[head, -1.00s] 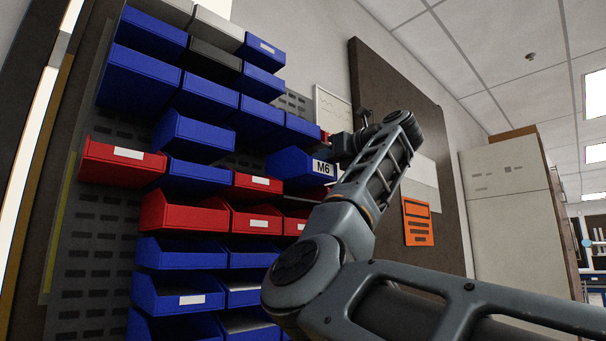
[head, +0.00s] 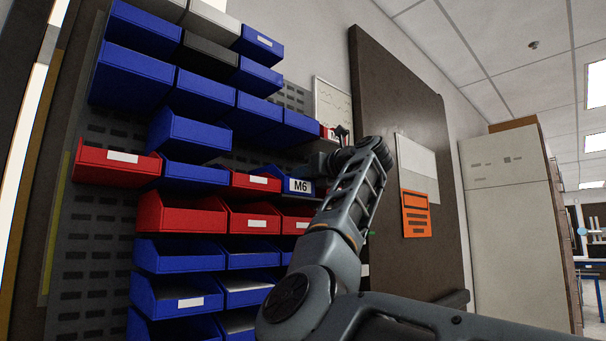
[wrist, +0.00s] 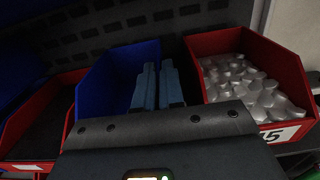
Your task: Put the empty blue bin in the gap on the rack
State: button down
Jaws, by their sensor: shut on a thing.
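The blue bin with the "M6" label (head: 276,183) is at the rack in the head view, just right of a labelled red bin (head: 247,187). In the wrist view the blue bin (wrist: 98,88) stands between a red bin on the left (wrist: 22,120) and a red bin of pale parts on the right (wrist: 290,75). The part of its inside that shows looks empty. My gripper (wrist: 158,72) is shut on the blue bin near its right side. In the head view my gripper (head: 317,170) is partly hidden by my wrist. Whether the bin is seated cannot be told.
The rack's slotted panel (head: 85,255) carries several blue, red and grey bins above and below. A dark strip separates the blue bin from the right red bin in the wrist view. A dark board (head: 385,110) with an orange sign (head: 416,214) stands right.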

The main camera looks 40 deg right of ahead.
jog(key=c, duration=1.7)
grip_release()
jog(key=shift+f, duration=0.15)
jog(key=o, duration=0.5)
jog(key=shift+c, duration=0.2)
jog(key=shift+s, duration=0.1)
jog(key=s+b, duration=0.4)
jog(key=s, duration=0.8)
jog(key=shift+d, duration=0.25)
jog(key=shift+w, duration=0.1)
